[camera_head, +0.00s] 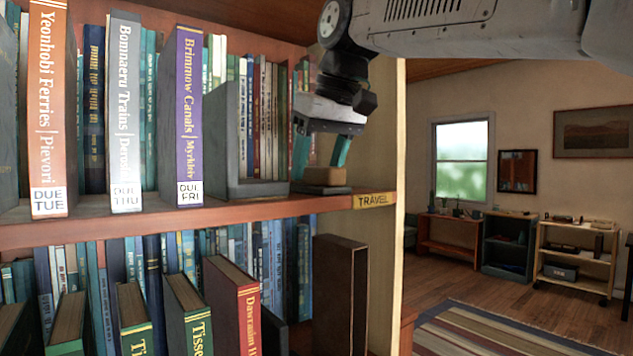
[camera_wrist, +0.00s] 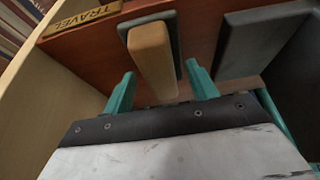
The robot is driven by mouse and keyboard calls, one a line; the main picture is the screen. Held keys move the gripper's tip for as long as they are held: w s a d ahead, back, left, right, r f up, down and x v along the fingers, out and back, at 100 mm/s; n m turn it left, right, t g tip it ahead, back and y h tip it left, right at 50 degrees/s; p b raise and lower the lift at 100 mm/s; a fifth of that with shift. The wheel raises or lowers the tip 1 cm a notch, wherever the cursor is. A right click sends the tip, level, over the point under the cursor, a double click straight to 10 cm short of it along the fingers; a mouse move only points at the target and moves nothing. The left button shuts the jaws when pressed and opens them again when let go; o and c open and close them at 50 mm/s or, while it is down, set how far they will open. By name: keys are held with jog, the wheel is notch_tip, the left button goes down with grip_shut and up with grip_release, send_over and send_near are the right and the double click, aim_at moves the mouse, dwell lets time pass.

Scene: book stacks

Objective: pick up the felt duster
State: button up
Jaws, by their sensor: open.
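The felt duster (camera_head: 326,177) has a wooden block handle on a dark grey base. It rests on the upper shelf near its right end, above the TRAVEL label. My gripper (camera_head: 321,154) points down just above it, with teal fingers apart. In the wrist view, the duster's handle (camera_wrist: 152,55) lies between and ahead of the two fingertips (camera_wrist: 160,73), with a finger to either side. I cannot tell whether either finger touches it. The duster's far end is partly hidden in the head view.
A grey bookend (camera_head: 245,187) stands left of the duster; it also shows in the wrist view (camera_wrist: 262,40). Upright books, including the purple Brimmow Canals (camera_head: 187,110), fill the shelf further left. The shelf's pale side panel (camera_head: 385,150) is close on the right.

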jog(key=c, duration=1.1)
jog(key=shift+r, duration=0.15)
jog(key=shift+r, duration=0.55)
notch_tip(320, 180, up, 3)
jog(key=shift+f, duration=0.1)
jog(key=s, duration=0.5)
jog(key=s+r, duration=0.1)
jog(key=s, duration=0.4)
jog(key=s+d, duration=0.1)
jog(key=s, duration=0.5)
jog(key=shift+r, duration=0.15)
